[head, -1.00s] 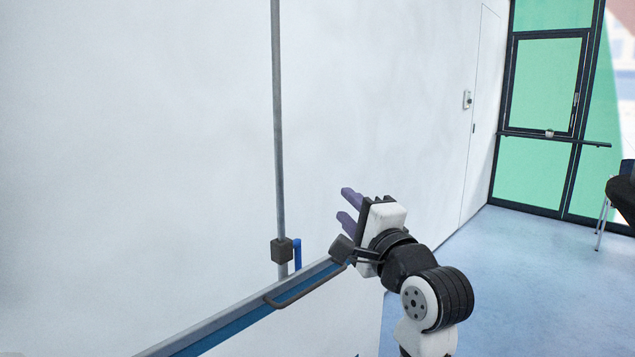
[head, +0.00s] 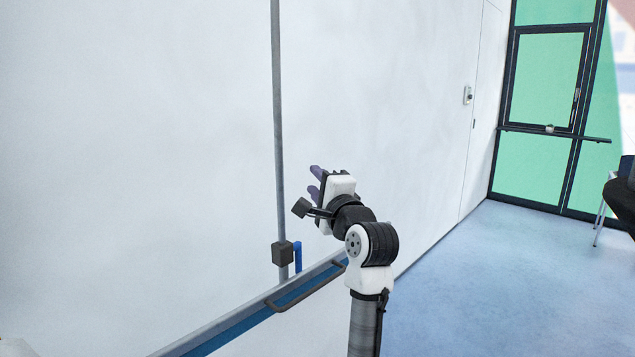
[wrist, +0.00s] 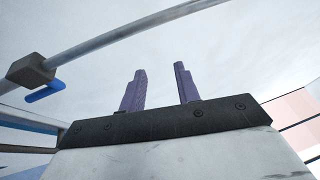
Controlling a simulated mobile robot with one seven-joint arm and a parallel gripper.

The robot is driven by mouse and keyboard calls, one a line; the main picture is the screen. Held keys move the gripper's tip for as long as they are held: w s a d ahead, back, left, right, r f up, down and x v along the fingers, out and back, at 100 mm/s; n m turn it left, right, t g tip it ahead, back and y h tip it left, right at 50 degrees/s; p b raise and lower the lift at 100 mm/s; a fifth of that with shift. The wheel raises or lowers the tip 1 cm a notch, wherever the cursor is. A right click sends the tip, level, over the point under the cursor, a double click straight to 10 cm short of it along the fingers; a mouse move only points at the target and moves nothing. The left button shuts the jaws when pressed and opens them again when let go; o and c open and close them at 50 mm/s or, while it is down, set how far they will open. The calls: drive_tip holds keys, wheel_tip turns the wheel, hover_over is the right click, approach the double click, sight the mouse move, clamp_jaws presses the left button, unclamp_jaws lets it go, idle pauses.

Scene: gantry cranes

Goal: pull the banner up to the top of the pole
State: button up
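A thin grey pole (head: 278,110) stands upright against the white wall; it slants across the upper part of the wrist view (wrist: 130,38). A dark grey block (head: 282,253) sits around the pole low down, with a blue handle (head: 297,257) beside it. Both also show at the left of the wrist view, the block (wrist: 31,70) and the blue handle (wrist: 45,91). I cannot make out a banner cloth for certain. My gripper (head: 315,182) is right of the pole and above the block. Its two purple fingers (wrist: 161,85) are apart with nothing between them.
A blue panel with a grey top edge (head: 240,320) and a dark bar handle (head: 310,290) runs along the bottom, close below the block. The wall (head: 390,100) is close behind. Blue floor (head: 480,280) is clear at right, before a green-glazed door and a chair (head: 620,200).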

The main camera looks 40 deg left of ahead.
clamp_jaws()
idle(1.4)
unclamp_jaws()
drive_tip(key=shift+d, duration=0.15)
drive_tip(key=b+v, duration=0.3)
drive_tip(key=v, duration=1)
drive_tip(key=shift+s+d, duration=0.2)
drive_tip(key=shift+d, duration=0.05)
drive_tip(key=shift+f, duration=0.1)
